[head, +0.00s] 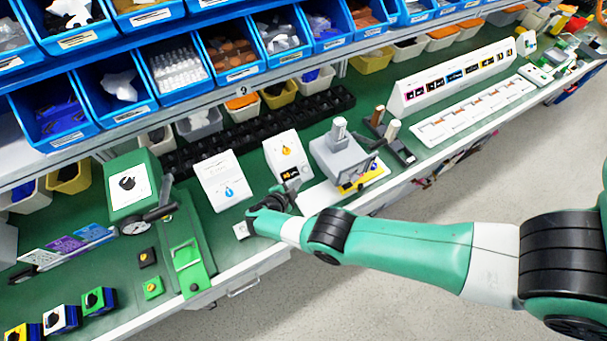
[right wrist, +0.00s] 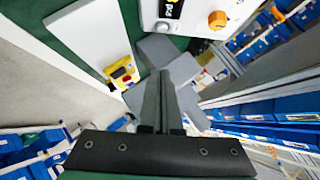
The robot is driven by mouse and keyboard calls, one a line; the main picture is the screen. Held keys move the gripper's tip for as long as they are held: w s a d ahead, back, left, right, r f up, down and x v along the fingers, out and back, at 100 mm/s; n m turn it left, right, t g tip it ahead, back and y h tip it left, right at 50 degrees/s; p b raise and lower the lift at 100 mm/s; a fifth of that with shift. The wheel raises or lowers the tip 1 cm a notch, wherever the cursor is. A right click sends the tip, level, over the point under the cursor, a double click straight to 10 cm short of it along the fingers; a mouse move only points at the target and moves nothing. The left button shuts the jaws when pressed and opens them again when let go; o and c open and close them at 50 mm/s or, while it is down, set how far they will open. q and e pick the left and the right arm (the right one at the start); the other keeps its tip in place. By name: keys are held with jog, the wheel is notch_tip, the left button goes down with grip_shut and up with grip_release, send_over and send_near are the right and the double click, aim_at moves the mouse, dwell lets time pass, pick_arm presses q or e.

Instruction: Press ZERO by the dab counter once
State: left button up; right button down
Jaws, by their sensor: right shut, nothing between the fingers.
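My right gripper (head: 256,210) is shut and empty over the front of the green bench, next to a small white block (head: 241,231). I cannot tell whether it touches the block. Its closed fingers also show in the right wrist view (right wrist: 165,95). A white box (head: 286,148) with an orange knob and a dark display stands behind the gripper; it also shows in the right wrist view (right wrist: 196,12). A yellow unit with a dark display (head: 361,177) sits at the grey press and shows in the right wrist view (right wrist: 122,74). No ZERO label is readable. My left gripper is not seen.
A white card with a blue drop (head: 224,182) stands left of the box. The grey press (head: 340,155) stands to the right. A dial gauge (head: 135,227), a green holder (head: 187,260) and several small switch blocks lie left. Blue bins (head: 180,75) fill the shelf behind.

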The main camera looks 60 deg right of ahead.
jog(key=b, duration=0.7)
send_near(306, 170)
jog(key=s+d, duration=0.2)
jog(key=d, duration=0.1)
jog(key=s+d+f, duration=0.1)
jog(key=d, duration=0.1)
jog(key=w+f+b, duration=0.1)
jog(key=b, duration=0.1)
jog(key=f+b, duration=0.1)
jog(key=b, duration=0.1)
jog(key=shift+w+d, duration=0.25)
jog(key=shift+w, duration=0.15)
jog(key=shift+w+d+f+b, duration=0.1)
jog(key=shift+w+d+b, duration=0.1)
jog(key=shift+b, duration=0.45)
